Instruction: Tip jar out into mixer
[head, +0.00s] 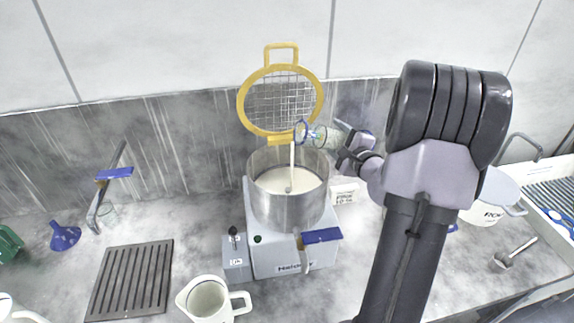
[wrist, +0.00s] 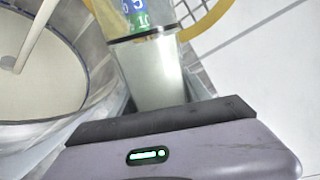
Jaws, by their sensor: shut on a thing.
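My gripper (head: 348,146) is shut on a clear jar (head: 323,137) and holds it on its side above the right part of the mixer bowl. The jar has a blue-rimmed mouth facing left over the bowl and a printed label (wrist: 138,18) in the wrist view. The mixer bowl (head: 283,211) is steel and stands on a grey base (head: 295,259). How much the jar still holds is unclear.
A yellow-framed mesh guard (head: 320,98) stands raised behind the bowl. A white jug (head: 209,299) and a dark slatted mat (head: 131,279) are in front and to the left. A blue funnel (head: 65,236) is farther left. A white tub (head: 482,213) stands right of my arm.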

